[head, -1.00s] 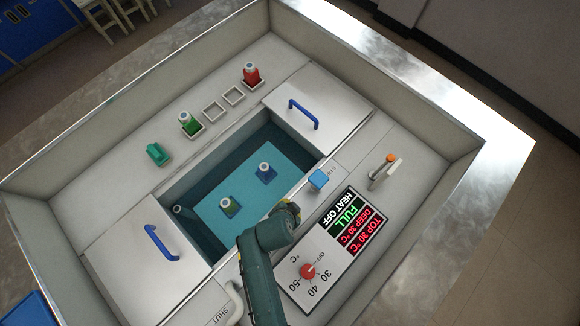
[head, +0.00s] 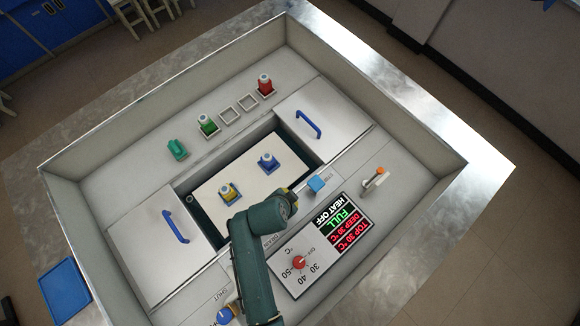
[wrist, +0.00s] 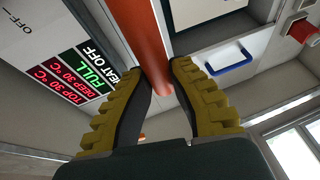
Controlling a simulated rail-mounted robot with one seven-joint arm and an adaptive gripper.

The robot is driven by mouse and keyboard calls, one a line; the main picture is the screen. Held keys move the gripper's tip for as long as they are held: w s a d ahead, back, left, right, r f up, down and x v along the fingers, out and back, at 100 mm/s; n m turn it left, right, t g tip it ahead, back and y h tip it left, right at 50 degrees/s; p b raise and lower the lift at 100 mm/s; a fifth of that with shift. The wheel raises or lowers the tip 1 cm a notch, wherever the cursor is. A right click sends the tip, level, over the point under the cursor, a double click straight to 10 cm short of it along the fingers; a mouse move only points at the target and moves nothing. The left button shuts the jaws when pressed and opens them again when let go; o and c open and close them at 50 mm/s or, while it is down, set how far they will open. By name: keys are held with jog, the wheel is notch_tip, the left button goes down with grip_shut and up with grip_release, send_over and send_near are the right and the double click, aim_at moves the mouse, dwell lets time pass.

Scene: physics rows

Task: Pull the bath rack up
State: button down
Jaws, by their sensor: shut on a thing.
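The bath rack (head: 245,182) is a pale plate in the opening between two lids. It carries a yellow bottle (head: 228,191) and a blue bottle (head: 268,162), both upright. The plate looks dry and pale, with dark gaps along its edges. My gripper (wrist: 160,78) is shut on an orange-red bar (wrist: 143,30) in the wrist view, between its yellow-padded fingers. The bar appears to be the rack's handle, but its join to the plate is hidden. In the head view my arm covers the near edge of the opening and the fingers are mostly hidden.
Lids with blue handles (head: 176,226) (head: 309,124) flank the opening. Green (head: 208,125) and red (head: 265,86) bottles stand on the far ledge near empty square holders. The panel (head: 340,228) reads FULL and HEAT OFF.

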jog(key=shift+w+r+p, duration=0.15)
jog(key=shift+r+p, duration=0.45)
jog(key=shift+r, duration=0.8)
jog(key=c, duration=0.9)
grip_release()
jog(key=shift+f, duration=0.1)
jog(key=v, duration=1.2)
